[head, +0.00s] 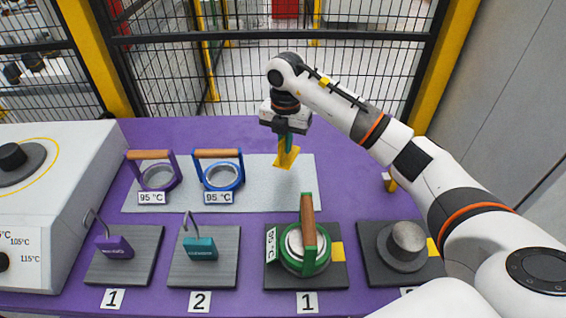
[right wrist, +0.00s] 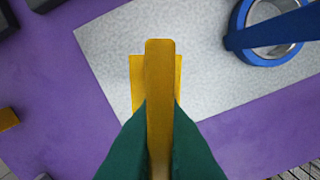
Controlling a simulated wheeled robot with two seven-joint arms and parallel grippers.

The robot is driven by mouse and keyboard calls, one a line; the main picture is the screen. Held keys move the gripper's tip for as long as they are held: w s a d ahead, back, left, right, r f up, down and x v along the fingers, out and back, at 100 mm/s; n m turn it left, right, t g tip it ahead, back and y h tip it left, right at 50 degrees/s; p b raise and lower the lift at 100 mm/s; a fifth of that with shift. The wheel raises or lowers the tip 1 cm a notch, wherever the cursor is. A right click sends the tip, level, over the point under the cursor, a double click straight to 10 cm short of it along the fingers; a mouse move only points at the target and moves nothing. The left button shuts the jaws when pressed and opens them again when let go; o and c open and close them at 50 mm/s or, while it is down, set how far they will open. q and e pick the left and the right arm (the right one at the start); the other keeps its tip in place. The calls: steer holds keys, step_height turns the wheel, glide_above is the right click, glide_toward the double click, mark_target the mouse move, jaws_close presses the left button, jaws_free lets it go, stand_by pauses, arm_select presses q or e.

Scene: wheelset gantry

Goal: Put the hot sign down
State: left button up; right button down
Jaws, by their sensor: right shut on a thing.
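The yellow hot sign (head: 286,159) hangs below my right gripper (head: 284,136) in the head view, over the back right part of the light grey mat (head: 298,197). My right gripper is shut on it. In the right wrist view the green fingertips (right wrist: 161,128) pinch the sign (right wrist: 160,65) from both sides, with the mat (right wrist: 110,50) beneath. I cannot tell whether the sign touches the mat. Its lettering is not visible. My left gripper is not in view.
A blue ring with a wooden handle (head: 239,170) and a purple one (head: 176,171) stand on the mat, left of the sign, with 95 °C labels. A green one (head: 325,250) sits on a dark plate in front. The mat's right front is clear.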

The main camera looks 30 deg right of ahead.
steer(key=shift+f, duration=3.1)
steer(key=shift+f, duration=0.1)
steer(key=c, duration=1.6)
jaws_free()
steer(key=shift+o, duration=0.2)
step_height(320, 180, up, 12)
steer(key=shift+r+b, duration=0.15)
steer(key=shift+b, duration=0.15)
